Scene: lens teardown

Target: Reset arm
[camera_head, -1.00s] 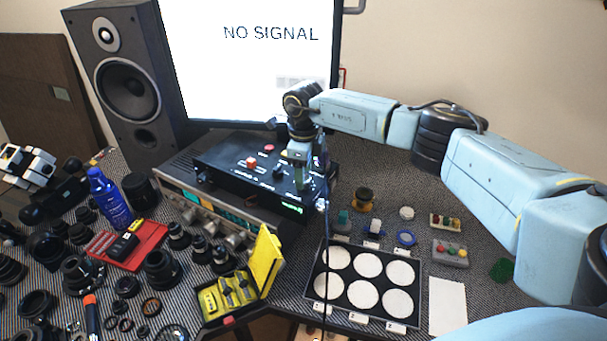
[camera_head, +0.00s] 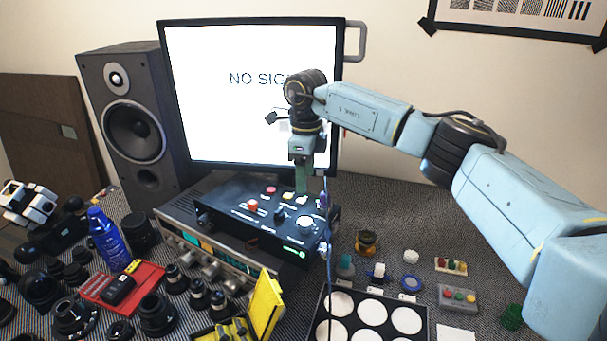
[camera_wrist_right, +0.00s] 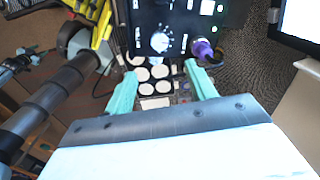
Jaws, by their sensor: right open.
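My right gripper (camera_head: 302,178) is open, with its green fingers pointing down above the back right part of a black control box (camera_head: 235,213). Nothing shows between its fingers in the right wrist view (camera_wrist_right: 161,88). My left gripper is not in view.
The monitor (camera_head: 225,110) stands behind my right arm, with a speaker (camera_head: 133,125) left of it. Lens parts crowd the left. The table is clearer behind the right arm.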

